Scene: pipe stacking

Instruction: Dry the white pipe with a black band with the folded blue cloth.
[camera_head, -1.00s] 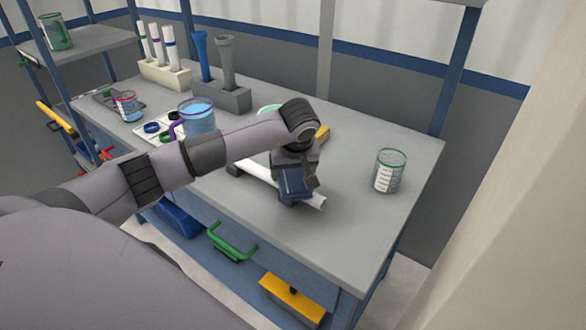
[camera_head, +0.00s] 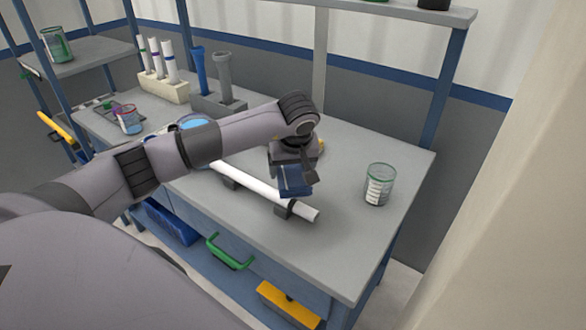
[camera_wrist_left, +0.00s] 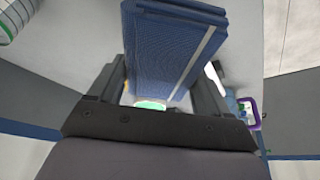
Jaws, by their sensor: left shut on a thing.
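The white pipe (camera_head: 258,187) lies slantwise on the grey bench, resting on small dark supports. A dark band-like part (camera_head: 290,208) shows near its right end; I cannot tell whether it is the black band or a support. My left gripper (camera_head: 293,172) is shut on the folded blue cloth (camera_head: 295,186), just behind and apparently above the pipe. Whether the cloth touches the pipe is unclear. In the left wrist view the cloth (camera_wrist_left: 170,45), with a pale stripe, sits between the fingers of the gripper (camera_wrist_left: 160,75). My right gripper is not in view.
A green-rimmed glass beaker (camera_head: 380,186) stands right of the pipe. Racks with white tubes (camera_head: 163,88) and blue and grey pieces (camera_head: 220,103) stand at the back left. The bench's front right is clear.

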